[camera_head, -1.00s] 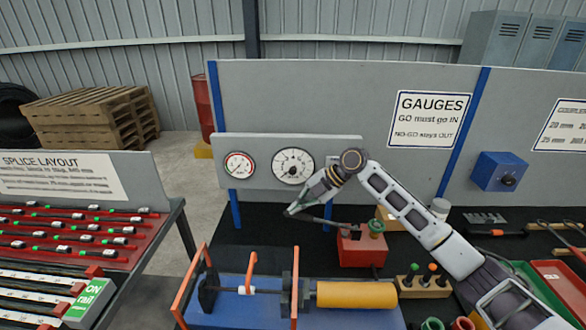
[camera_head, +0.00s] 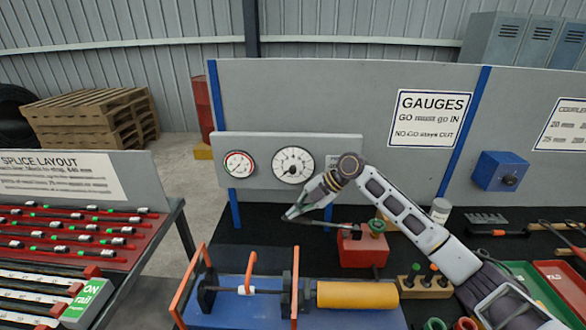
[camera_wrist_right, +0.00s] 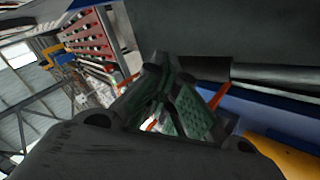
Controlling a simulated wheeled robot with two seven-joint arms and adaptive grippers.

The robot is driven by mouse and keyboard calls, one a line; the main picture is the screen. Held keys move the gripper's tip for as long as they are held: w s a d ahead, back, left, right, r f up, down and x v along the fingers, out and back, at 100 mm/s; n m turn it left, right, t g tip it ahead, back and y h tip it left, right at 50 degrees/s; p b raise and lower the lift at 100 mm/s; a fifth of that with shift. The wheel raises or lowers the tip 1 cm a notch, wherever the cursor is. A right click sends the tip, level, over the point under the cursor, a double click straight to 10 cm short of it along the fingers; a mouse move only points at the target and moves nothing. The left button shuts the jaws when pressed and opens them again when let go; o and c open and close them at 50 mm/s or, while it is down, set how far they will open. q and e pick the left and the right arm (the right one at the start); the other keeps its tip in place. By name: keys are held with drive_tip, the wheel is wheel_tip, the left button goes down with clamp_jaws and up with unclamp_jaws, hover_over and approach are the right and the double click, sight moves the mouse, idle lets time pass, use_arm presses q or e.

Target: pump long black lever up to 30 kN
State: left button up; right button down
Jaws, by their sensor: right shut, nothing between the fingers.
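The long black lever (camera_head: 326,224) runs left from the red pump block (camera_head: 362,250) on the black bench, nearly level. My right gripper (camera_head: 288,217) is at the lever's far left end, fingers shut with nothing between them. I cannot tell whether it touches the lever. In the right wrist view the green-padded fingers (camera_wrist_right: 178,98) show close together. The large white dial (camera_head: 293,165) and the smaller red-rimmed dial (camera_head: 239,164) hang on the grey panel behind; their readings are too small to tell. My left gripper is out of view.
A blue rig with a yellow cylinder (camera_head: 357,295) and orange guard frames (camera_head: 196,285) stands in front of the pump. A wooden block with several plugs (camera_head: 424,287) is right of it. The splice rack (camera_head: 70,240) stands left.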

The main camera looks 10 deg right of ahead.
sight(295, 218)
drive_tip(key=shift+f, duration=0.35)
drive_tip(key=shift+a+f+b, duration=0.15)
drive_tip(key=shift+f+b, duration=0.25)
drive_tip(key=shift+f, duration=0.3)
idle(0.4)
drive_tip(key=shift+f+b, duration=0.4)
drive_tip(key=shift+f, duration=0.35)
drive_tip(key=shift+a+f, duration=0.1)
drive_tip(key=shift+f, duration=0.05)
drive_tip(key=shift+s+d+r+p, duration=0.1)
drive_tip(key=shift+d+r+p, duration=0.35)
drive_tip(key=shift+r+p, duration=0.9)
drive_tip(key=shift+s+d+r+p, duration=0.1)
drive_tip(key=shift+d+r+p, duration=0.4)
drive_tip(key=shift+r, duration=1.5)
drive_tip(key=shift+s+d+r+p, duration=0.1)
drive_tip(key=shift+d+r+p, duration=0.25)
drive_tip(key=shift+r+p, duration=1.05)
drive_tip(key=shift+r+b, duration=0.3)
drive_tip(key=shift+b, duration=0.05)
drive_tip(key=shift+f, duration=0.15)
